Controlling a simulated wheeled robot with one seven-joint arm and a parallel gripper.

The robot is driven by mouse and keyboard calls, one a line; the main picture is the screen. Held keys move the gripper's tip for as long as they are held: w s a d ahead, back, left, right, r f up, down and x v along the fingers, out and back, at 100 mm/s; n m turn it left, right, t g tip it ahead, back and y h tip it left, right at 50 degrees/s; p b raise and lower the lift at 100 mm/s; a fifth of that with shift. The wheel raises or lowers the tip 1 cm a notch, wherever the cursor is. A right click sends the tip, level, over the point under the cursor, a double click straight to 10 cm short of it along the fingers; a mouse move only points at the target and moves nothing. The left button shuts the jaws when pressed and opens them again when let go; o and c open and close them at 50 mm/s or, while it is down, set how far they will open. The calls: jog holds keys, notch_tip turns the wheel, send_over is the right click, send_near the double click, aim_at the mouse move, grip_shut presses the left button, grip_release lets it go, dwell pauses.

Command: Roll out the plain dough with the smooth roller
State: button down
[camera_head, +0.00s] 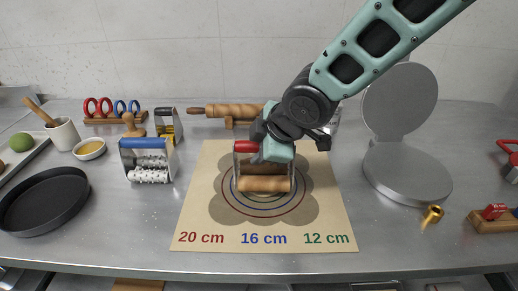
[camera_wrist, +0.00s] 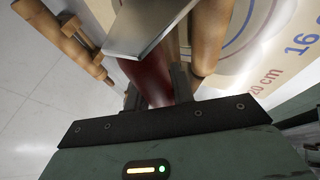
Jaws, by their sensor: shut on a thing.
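The smooth roller (camera_head: 263,184) has a red handle, a metal frame and plain wooden cylinders. It stands over the middle of the printed mat (camera_head: 190,225). My gripper (camera_head: 272,150) is shut on its red handle from above. In the wrist view, my gripper's fingers (camera_wrist: 156,90) sit either side of the dark red handle (camera_wrist: 145,75), with the metal frame (camera_wrist: 150,22) and a wooden cylinder (camera_wrist: 212,35) beyond. The plain dough is not clearly seen; the roller hides the centre of the mat's rings. I cannot tell whether the cylinders touch anything there.
A blue-handled studded roller (camera_head: 146,160) stands left of the mat, and a black pan (camera_head: 45,200) lies farther left. A wooden rolling pin (camera_head: 225,110) rests behind. An open grey round press (camera_head: 405,175) and a brass piece (camera_head: 432,216) are at right. The mat's front is clear.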

jog(key=shift+f+b, duration=0.35)
jog(key=shift+f, duration=0.1)
jog(key=shift+w+r+p, duration=0.3)
jog(key=shift+w+p, duration=0.3)
jog(key=shift+p, duration=0.1)
jog(key=shift+w+p, duration=0.5)
jog(key=shift+w, duration=0.3)
jog(key=shift+s+f+b, duration=0.3)
jog(key=shift+s+b, duration=0.25)
jog(key=shift+b, duration=0.15)
jog(key=shift+s+b, duration=0.6)
jog(key=shift+s, duration=0.3)
notch_tip(320, 180, up, 6)
jog(key=p, duration=0.5)
